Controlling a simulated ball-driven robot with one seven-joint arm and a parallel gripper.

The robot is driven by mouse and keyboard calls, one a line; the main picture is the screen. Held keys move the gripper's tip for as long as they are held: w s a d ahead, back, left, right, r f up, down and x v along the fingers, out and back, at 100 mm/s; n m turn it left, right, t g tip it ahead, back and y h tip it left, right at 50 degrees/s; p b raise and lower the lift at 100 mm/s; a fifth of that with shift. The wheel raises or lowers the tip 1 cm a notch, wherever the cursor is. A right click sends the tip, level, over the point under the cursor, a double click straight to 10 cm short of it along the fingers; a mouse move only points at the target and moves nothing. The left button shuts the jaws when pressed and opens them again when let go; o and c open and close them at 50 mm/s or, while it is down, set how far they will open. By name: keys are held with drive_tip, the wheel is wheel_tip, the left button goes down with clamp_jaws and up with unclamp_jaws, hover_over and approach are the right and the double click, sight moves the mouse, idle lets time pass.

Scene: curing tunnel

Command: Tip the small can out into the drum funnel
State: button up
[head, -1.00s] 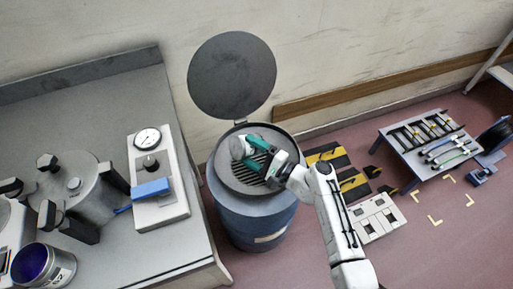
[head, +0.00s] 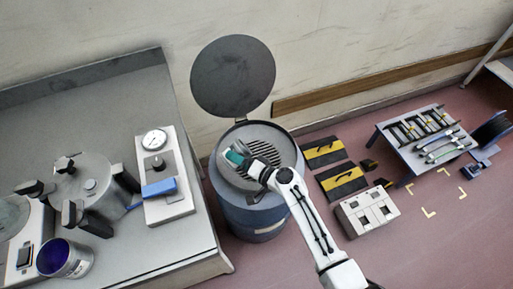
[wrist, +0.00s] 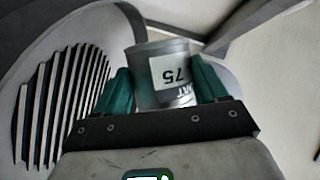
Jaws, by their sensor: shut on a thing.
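My gripper (head: 237,156) is over the left part of the drum funnel (head: 286,150), a grey dish with a slotted grate on top of the blue-grey drum (head: 255,222). In the wrist view, the teal fingers (wrist: 163,90) are shut on the small can (wrist: 163,72), grey with a white label whose "75" reads upside down. The slotted grate (wrist: 60,100) shows left of the can there. In the head view my gripper hides most or all of the can. I cannot see the can's inside or anything pouring.
The drum's round dark lid (head: 232,75) stands open against the wall. A bench at left holds a gauge box (head: 165,195), a clamped pot (head: 90,185) and another can with a purple inside (head: 62,258). A white box (head: 367,212) and a small rack table (head: 425,135) stand right.

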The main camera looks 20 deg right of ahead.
sight(226, 164)
drive_tip(key=shift+s+a+f+n+b, duration=0.1)
drive_tip(key=shift+a+f+n+b, duration=0.1)
drive_tip(key=shift+n+b, duration=0.15)
drive_tip(key=shift+f+n+h, duration=0.6)
drive_tip(key=shift+n+h, duration=0.1)
drive_tip(key=shift+n, duration=0.25)
drive_tip(key=shift+a+r+n+p, duration=0.1)
drive_tip(key=shift+r+n+p, duration=0.3)
drive_tip(key=shift+p, duration=0.55)
drive_tip(key=shift+a+r+h+p, duration=0.1)
drive_tip(key=shift+r+h+p, duration=0.1)
drive_tip(key=shift+h+p, duration=0.25)
drive_tip(key=a+n+p, duration=0.1)
drive_tip(key=p, duration=0.2)
drive_tip(key=a+r+n+h+p, duration=0.1)
drive_tip(key=p, duration=0.2)
drive_tip(key=a+n+h+p, duration=0.1)
drive_tip(key=p, duration=0.2)
drive_tip(key=shift+s+r, duration=0.25)
drive_tip(key=shift+r, duration=0.05)
drive_tip(key=shift+a+f, duration=0.1)
drive_tip(key=shift+f, duration=0.05)
drive_tip(key=shift+n, duration=0.3)
drive_tip(key=shift+s+a+h, duration=0.1)
drive_tip(key=shift+a+h, duration=0.1)
drive_tip(key=shift+h, duration=0.05)
